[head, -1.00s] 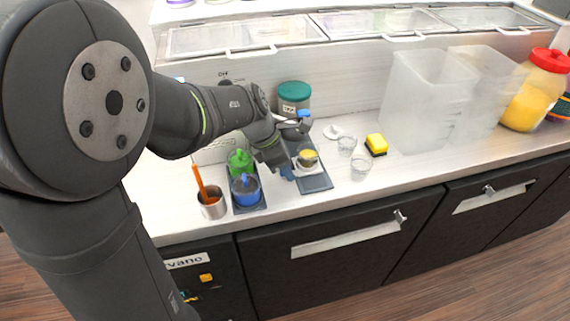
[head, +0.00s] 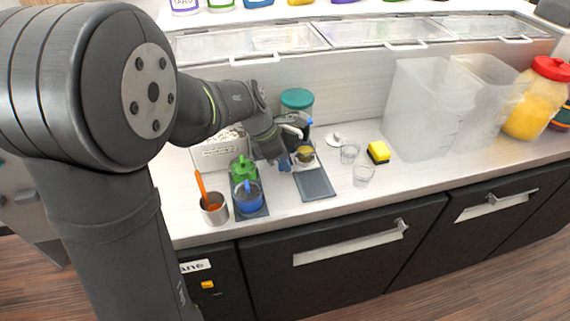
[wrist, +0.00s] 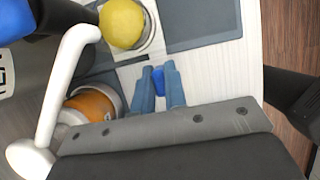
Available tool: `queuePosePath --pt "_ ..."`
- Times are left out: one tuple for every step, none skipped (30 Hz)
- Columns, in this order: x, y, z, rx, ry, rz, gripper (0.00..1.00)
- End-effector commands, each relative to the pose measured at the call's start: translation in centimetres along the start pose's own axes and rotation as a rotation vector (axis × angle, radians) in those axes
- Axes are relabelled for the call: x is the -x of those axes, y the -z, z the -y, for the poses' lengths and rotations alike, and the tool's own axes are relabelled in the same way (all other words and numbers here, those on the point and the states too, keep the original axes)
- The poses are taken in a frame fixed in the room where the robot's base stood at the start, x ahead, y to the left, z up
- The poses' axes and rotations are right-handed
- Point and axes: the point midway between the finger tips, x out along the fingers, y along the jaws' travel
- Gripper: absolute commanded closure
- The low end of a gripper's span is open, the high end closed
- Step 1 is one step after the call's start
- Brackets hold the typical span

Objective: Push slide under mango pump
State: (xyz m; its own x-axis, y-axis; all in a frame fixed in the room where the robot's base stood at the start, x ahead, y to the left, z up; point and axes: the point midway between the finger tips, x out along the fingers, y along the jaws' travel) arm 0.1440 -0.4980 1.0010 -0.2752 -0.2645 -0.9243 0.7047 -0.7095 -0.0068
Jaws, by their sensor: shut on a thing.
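The slide (head: 309,166) is a small pale carrier on a dark grey track plate (head: 316,186). A cup with a yellow top (head: 304,154) sits on it, and the yellow round top (wrist: 122,22) also shows in the wrist view. My gripper (head: 284,165) is at the left of the slide. In the wrist view its blue-grey fingers (wrist: 159,85) are shut on a small blue piece, seemingly the slide's tab. A white curved spout (wrist: 70,80) with an orange container (wrist: 96,104), likely the mango pump, is close to the cup; my wrist partly hides it in the head view.
A teal-lidded jar (head: 297,99) stands behind the slide. Green (head: 243,169) and blue (head: 247,196) cups and a steel cup (head: 215,209) are at the left. Clear glasses (head: 363,176), a yellow sponge (head: 378,152) and tall clear bins (head: 428,105) are at the right.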

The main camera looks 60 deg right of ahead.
Motion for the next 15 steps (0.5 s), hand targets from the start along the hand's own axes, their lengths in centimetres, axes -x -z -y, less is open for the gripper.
queuePosePath --pt "0.18 -0.11 -0.42 0.0 -0.013 0.003 1.0" --pt "0.19 -0.11 -0.44 0.0 -0.014 0.003 1.0" --pt "0.2 -0.12 -0.47 0.0 -0.015 0.004 1.0" --pt "0.2 -0.12 -0.48 0.0 -0.015 0.004 1.0" --pt "0.21 -0.12 -0.5 0.0 -0.016 0.004 1.0" --pt "0.21 -0.12 -0.53 0.0 -0.017 0.004 0.8" --pt "0.21 -0.12 -0.52 0.0 -0.017 0.004 0.75" --pt "0.2 -0.12 -0.51 0.0 -0.016 0.004 0.69" --pt "0.19 -0.11 -0.47 0.0 -0.016 0.003 0.66" --pt "0.18 -0.1 -0.45 0.0 -0.015 0.003 0.66" --pt "0.17 -0.1 -0.42 0.0 -0.014 0.003 0.66" --pt "0.15 -0.09 -0.4 0.0 -0.013 0.003 0.66" --pt "0.15 -0.08 -0.38 0.0 -0.013 0.003 0.66" --pt "0.14 -0.08 -0.36 0.0 -0.012 0.003 0.66" --pt "0.13 -0.07 -0.34 0.0 -0.012 0.002 0.66"
